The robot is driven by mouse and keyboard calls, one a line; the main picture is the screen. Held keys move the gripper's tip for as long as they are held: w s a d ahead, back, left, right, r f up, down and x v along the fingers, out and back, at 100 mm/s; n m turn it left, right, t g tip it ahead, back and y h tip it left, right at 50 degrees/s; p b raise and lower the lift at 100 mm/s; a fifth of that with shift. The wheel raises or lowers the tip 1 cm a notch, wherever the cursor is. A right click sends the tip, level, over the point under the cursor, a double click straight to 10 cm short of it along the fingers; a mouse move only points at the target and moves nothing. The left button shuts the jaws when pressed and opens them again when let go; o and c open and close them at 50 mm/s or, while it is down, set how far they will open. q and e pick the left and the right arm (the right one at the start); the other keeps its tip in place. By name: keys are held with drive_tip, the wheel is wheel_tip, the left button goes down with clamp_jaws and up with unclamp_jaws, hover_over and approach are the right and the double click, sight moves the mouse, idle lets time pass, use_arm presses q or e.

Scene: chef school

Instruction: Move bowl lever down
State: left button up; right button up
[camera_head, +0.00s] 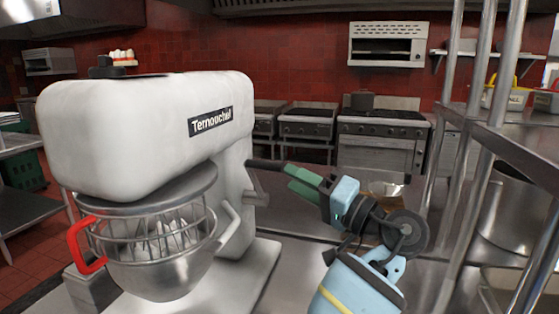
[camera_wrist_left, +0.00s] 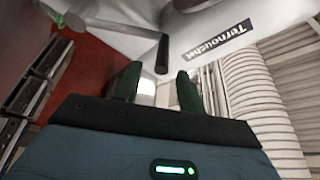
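The white stand mixer (camera_head: 150,125) stands at the left, with a steel bowl (camera_head: 165,272) under its head. A lever with a black grip (camera_head: 264,164) sticks out from the right side of the mixer's column. The black grip also shows in the left wrist view (camera_wrist_left: 162,54), beyond my fingers and between them in the picture. My left gripper (camera_head: 289,178) has its green fingers pointing at this lever. The fingers are apart and empty in the left wrist view (camera_wrist_left: 156,84). Whether a fingertip touches the grip I cannot tell. My right gripper is not in view.
A wire guard (camera_head: 150,232) with a red handle (camera_head: 80,245) surrounds the whisk above the bowl. A steel shelf rack (camera_head: 461,150) stands close at the right. Stoves (camera_head: 385,135) line the red back wall. A steel counter surface lies below my gripper.

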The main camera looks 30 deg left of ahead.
sight(276, 171)
use_arm(q)
drive_tip(key=shift+s+a+r, duration=0.1)
drive_tip(key=shift+s+r, duration=0.05)
drive_tip(key=shift+s, duration=0.15)
drive_tip(key=shift+a+r, duration=0.15)
drive_tip(key=shift+a, duration=0.2)
drive_tip(key=p+x, duration=0.1)
drive_tip(key=x, duration=0.4)
drive_tip(key=shift+a+p, duration=0.3)
drive_tip(key=shift+a, duration=0.05)
drive_tip(key=shift+w+a+r, duration=0.1)
drive_tip(key=shift+w+a, duration=0.05)
drive_tip(key=shift+a, duration=0.4)
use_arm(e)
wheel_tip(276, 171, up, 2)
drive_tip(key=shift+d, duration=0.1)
use_arm(q)
clamp_jaws()
